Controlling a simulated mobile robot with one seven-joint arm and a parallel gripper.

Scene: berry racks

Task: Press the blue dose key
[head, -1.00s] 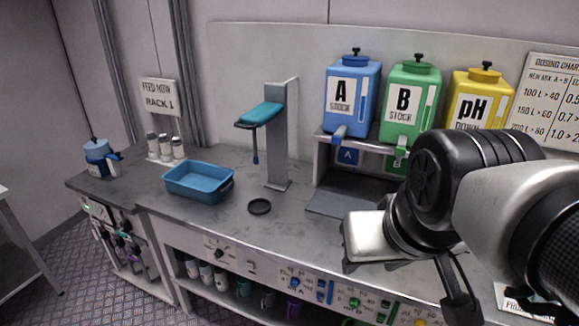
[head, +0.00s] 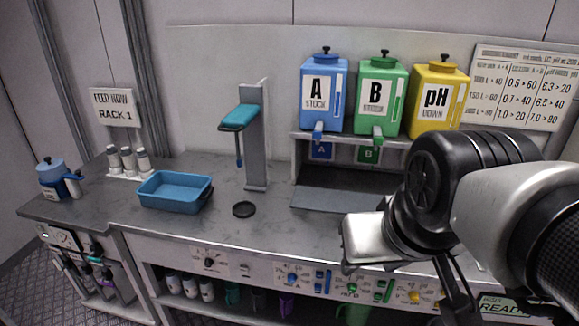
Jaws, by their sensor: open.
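The front panel of the bench carries a blue knob (head: 291,279) and, just right of it, narrow blue upright bars (head: 319,281). One of these bars seems to be the blue dose key, but the lettering is too small to read. My gripper (head: 350,262) hangs in front of the bench edge, right of and above the blue bars, apart from them. It is open and seems empty; its fingertips are mostly hidden behind its pale body.
Blue A (head: 317,115), green B (head: 376,112) and yellow pH (head: 436,118) tanks stand on a shelf behind. Green keys (head: 380,290) and a yellow knob (head: 414,297) continue the panel rightward. A blue tray (head: 176,203) and black disc (head: 243,209) lie left.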

